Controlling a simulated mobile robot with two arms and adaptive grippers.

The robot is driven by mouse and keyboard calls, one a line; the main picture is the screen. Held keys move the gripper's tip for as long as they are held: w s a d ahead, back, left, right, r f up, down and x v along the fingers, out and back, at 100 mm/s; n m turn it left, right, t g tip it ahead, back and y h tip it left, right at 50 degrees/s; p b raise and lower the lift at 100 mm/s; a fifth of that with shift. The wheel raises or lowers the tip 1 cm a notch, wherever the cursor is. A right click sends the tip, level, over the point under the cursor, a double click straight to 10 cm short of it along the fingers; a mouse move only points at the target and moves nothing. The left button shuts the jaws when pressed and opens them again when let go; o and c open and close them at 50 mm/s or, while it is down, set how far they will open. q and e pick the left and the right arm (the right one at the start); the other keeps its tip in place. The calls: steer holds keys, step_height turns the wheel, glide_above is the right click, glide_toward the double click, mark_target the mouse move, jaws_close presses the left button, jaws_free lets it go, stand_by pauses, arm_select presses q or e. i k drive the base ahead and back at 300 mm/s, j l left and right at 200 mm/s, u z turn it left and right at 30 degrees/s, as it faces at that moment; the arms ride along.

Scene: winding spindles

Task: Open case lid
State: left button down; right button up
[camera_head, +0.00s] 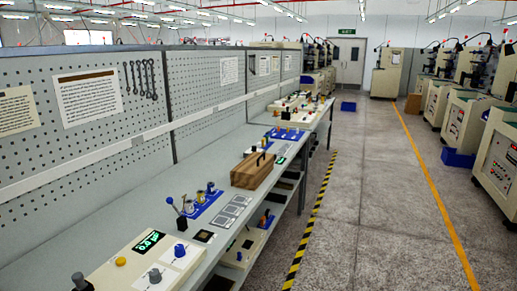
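A brown wooden case (254,172) with a dark handle on its top or front edge sits on the long grey workbench, near the middle of the head view. Its lid looks closed, and nothing inside shows. Neither of my grippers is in view, so nothing of mine is seen touching the case.
The long grey bench (150,228) runs along a pegboard wall (85,110). A control panel (155,258) with knobs and a green display stands at the near end. A blue tray (205,204) with spindles is near the case. Floor (370,210) to the right is clear.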

mark_target(250, 172)
steer(key=i+l+u, duration=0.15)
steer(key=i, duration=0.3)
steer(key=i+l+u, duration=0.2)
steer(key=i, duration=0.25)
steer(key=i+l+u, duration=0.15)
steer(key=i+l, duration=0.2)
steer(key=i, duration=0.05)
